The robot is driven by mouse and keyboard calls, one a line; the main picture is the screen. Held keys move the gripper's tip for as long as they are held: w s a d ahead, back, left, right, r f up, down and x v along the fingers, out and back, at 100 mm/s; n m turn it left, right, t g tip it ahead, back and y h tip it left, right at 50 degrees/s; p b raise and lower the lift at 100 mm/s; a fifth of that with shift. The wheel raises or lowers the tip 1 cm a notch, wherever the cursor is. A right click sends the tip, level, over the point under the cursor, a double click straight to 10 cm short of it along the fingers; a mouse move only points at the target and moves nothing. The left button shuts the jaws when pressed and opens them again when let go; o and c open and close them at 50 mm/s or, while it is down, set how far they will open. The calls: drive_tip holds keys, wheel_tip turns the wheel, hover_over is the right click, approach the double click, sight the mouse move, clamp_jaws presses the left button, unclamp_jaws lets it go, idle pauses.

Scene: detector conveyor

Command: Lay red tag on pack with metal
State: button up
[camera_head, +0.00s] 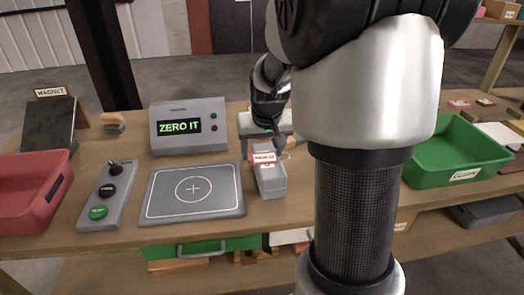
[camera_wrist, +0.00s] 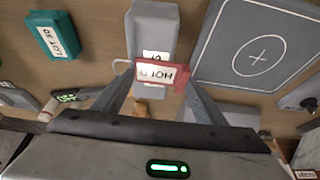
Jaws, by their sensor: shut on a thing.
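My gripper (camera_wrist: 158,82) is shut on a red tag (camera_wrist: 178,68) with a white label reading HOLD and a thin loop at one side. In the head view the red tag (camera_head: 264,159) is over the far part of a long grey pack (camera_head: 271,184), right of the detector plate. In the wrist view the grey pack (camera_wrist: 152,28) lies behind the tag, its own label partly covered. I cannot tell whether the tag touches the pack. A small teal pack marked LOT 30 (camera_wrist: 55,38) lies apart at the left of the wrist view.
The crosshair plate (camera_head: 157,213) is close beside the grey pack. A display unit (camera_head: 188,142) reading ZERO IT stands behind it. A button panel (camera_head: 103,207) and red bin (camera_head: 30,198) are left; a green tray (camera_head: 487,150) is right. My arm hides the table's right middle.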

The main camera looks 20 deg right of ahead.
drive_tip(key=shift+f, duration=0.15)
drive_tip(key=o, duration=1)
drive_tip(key=shift+o, duration=0.2)
